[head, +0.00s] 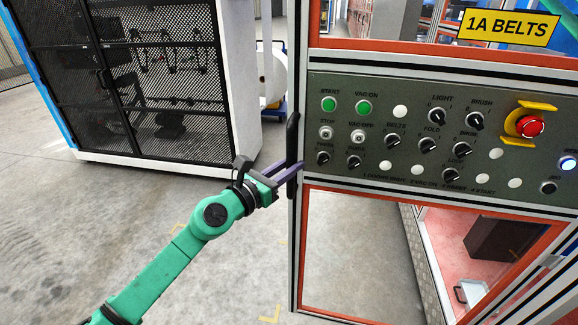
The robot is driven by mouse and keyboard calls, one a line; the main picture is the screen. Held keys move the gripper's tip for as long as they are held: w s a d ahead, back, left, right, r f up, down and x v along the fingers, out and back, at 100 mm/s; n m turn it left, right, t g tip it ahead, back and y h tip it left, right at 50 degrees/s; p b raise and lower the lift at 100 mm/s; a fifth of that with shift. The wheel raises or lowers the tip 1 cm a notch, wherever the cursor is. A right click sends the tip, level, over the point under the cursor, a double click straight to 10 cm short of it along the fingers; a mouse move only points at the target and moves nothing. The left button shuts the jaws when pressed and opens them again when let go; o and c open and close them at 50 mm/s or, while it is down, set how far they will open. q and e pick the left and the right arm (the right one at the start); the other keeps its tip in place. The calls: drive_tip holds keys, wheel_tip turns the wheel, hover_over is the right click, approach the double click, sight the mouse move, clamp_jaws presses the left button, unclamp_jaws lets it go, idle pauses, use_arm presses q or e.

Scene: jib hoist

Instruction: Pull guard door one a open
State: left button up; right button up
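The guard door under the yellow "1A BELTS" sign (508,27) has an orange-edged frame (430,55) with clear panes above and below a grey control panel. A black upright handle (292,130) is on its left edge post. My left gripper (289,169), on a green arm from the lower left, is at the lower part of this handle. Its purple fingers lie on either side of the handle, one passing in front. I cannot tell whether they press on it. No opening at the door's edge can be made out. My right gripper is not in view.
The control panel (375,112) carries several knobs and buttons and a red emergency stop (530,125) in a yellow guard. A white cabinet with black mesh doors (130,80) stands at the back left. The grey floor (240,260) left of the door is clear.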

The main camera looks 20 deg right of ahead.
use_arm(q)
drive_tip(key=shift+o, duration=0.6)
drive_tip(key=shift+s, duration=0.1)
drive_tip(key=b+v, duration=0.2)
drive_tip(key=v, duration=1.2)
drive_tip(key=shift+s, duration=0.15)
drive_tip(key=shift+a, duration=0.15)
